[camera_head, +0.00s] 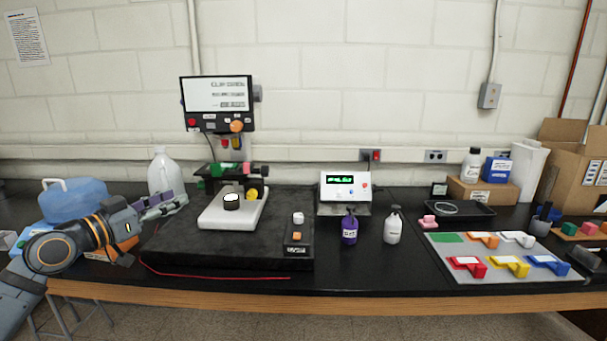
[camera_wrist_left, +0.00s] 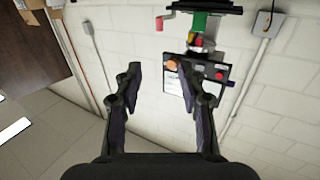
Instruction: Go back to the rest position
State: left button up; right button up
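My left gripper (camera_head: 168,203) reaches in from the left in the head view, above the table's left part and left of the black machine with a screen (camera_head: 217,104). In the left wrist view its two fingers (camera_wrist_left: 165,85) stand wide apart with nothing between them but the wall behind. The left gripper is open and empty. My right gripper and right arm are in neither view.
The black bench (camera_head: 370,278) holds a white tray (camera_head: 213,217), a display box (camera_head: 344,190), a purple bottle (camera_head: 349,231) and a white bottle (camera_head: 392,229). A grey board (camera_head: 443,265) with coloured parts lies right. A blue container (camera_head: 75,198) and jug (camera_head: 164,172) stand near my left arm.

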pick_arm(q)
jog(key=s+d+f+g+y, duration=0.1)
jog(key=s+d+f+g, duration=0.2)
jog(key=f, duration=0.7)
jog(key=s+d+f+g+y, duration=0.1)
jog(key=s+d+f, duration=0.35)
jog(key=f, duration=0.45)
jog(key=s+d+f+g+y, duration=0.2)
jog(key=s+f+g, duration=0.15)
jog(key=f, duration=0.65)
jog(key=s+a+f+n+g+y, duration=0.25)
jog(key=s+f, duration=0.35)
jog(key=s, duration=0.5)
jog(key=s+a+f+n+g+y, duration=0.1)
jog(key=s+f+n+g+y, duration=0.3)
jog(key=s, duration=0.6)
notch_tip(320, 180, down, 26)
jog(key=s+a+m, duration=0.1)
jog(key=s+a, duration=0.1)
jog(key=s+a+f, duration=0.1)
jog(key=s+f, duration=1.6)
jog(key=s, duration=0.1)
jog(key=shift+s+a+g+h+p, duration=0.3)
jog(key=shift+s+a+h+p, duration=0.05)
jog(key=shift+h+p, duration=0.1)
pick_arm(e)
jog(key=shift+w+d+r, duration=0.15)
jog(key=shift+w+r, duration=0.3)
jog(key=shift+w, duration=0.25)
